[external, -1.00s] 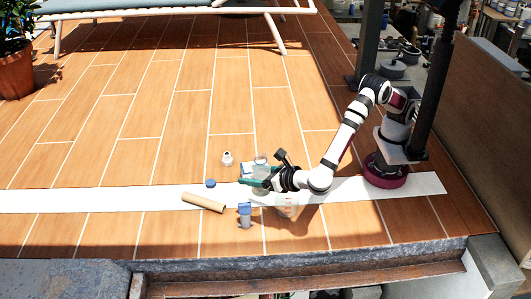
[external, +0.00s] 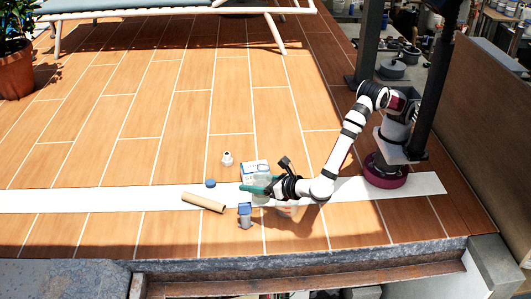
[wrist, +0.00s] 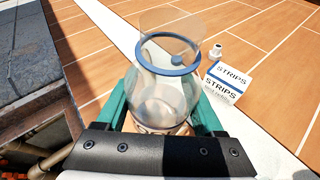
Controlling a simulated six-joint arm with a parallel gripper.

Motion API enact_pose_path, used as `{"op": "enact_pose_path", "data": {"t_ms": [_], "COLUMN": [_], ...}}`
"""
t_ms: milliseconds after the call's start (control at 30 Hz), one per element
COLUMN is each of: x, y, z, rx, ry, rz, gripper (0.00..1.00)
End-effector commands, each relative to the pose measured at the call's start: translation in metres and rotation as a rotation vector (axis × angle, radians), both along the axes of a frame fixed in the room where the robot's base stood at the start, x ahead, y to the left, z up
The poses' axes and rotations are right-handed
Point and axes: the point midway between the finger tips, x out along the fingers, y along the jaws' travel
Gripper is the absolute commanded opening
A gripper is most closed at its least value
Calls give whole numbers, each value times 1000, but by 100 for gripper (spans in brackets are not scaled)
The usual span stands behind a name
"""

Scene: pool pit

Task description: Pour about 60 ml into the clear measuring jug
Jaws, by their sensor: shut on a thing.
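My gripper (external: 258,190) is shut around a clear round vessel (wrist: 162,98) with a blue ring at its neck and a clear flared part above the ring. The green fingers sit on both sides of its body in the wrist view. The level of any liquid in it cannot be told.
A white box marked STRIPS (wrist: 228,82) and a small white bottle (wrist: 215,51) stand beyond the gripper. A blue round thing (external: 210,183), a cardboard tube (external: 204,202) and a blue-topped container (external: 245,215) are nearby. The deck edge (external: 300,262) lies in front.

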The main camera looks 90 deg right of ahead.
Motion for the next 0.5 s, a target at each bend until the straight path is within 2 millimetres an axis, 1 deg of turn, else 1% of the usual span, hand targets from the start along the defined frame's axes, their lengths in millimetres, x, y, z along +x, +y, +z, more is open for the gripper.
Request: {"op": "enact_pose_path", "data": {"t_ms": [400, 500], "x": [-5, -7], "y": [-3, -5], "z": [4, 0], "rx": [150, 182], "ry": [-210, -256], "rz": [2, 0], "gripper": [5, 5]}}
